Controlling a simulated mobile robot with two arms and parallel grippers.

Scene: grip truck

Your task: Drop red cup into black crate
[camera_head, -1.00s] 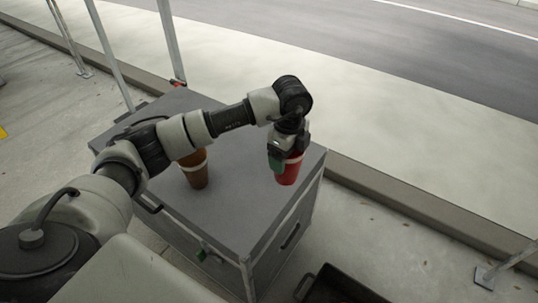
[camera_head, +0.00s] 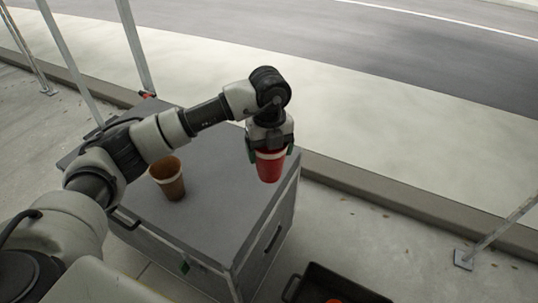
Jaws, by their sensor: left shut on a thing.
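The red cup (camera_head: 270,168) with a pale band near its top is upright in my left gripper (camera_head: 269,150). The fingers hold it from both sides near its rim. In the picture the cup is in front of the right part of the grey case's top; its exact height above the top is hard to tell. The black crate (camera_head: 318,271) is on the ground at the bottom of the view, right of the case and lower than the cup. It is cut off by the picture's edge, and something orange (camera_head: 334,300) shows in it. My right gripper is not in view.
A brown cup (camera_head: 169,181) with a pale band stands on the grey case (camera_head: 222,218), left of the red cup. Metal posts stand behind the case at left, and another post (camera_head: 500,236) stands at right. A low curb (camera_head: 400,200) runs behind.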

